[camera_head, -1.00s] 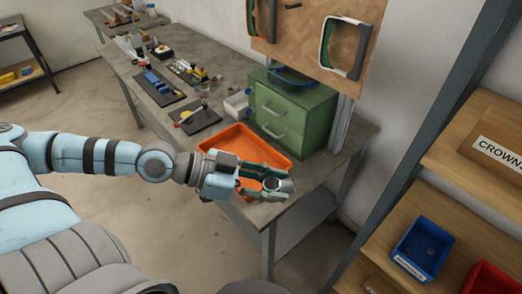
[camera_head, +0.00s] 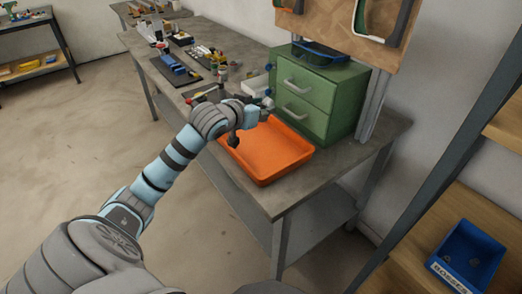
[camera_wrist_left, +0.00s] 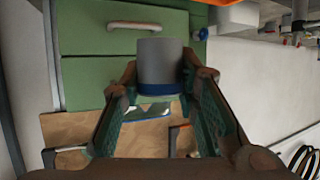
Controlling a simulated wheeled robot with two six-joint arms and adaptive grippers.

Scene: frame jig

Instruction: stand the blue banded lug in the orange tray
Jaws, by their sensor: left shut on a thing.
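The blue banded lug (camera_wrist_left: 158,62) is a grey cylinder with a blue band near one end. It sits between the fingers of my left gripper (camera_wrist_left: 160,82) in the left wrist view, its axis vertical in that upside-down picture. In the head view my left gripper (camera_head: 262,106) is over the far left part of the orange tray (camera_head: 268,158), its fingers and the lug mostly hidden by the wrist. The tray lies on the bench, its visible floor empty. My right gripper is out of view.
A green drawer cabinet (camera_head: 318,92) stands right behind the tray. Dark mats with small parts (camera_head: 172,72) lie farther left on the grey bench (camera_head: 345,160). A shelf with a blue bin (camera_head: 466,256) is at right. Bare bench lies right of the tray.

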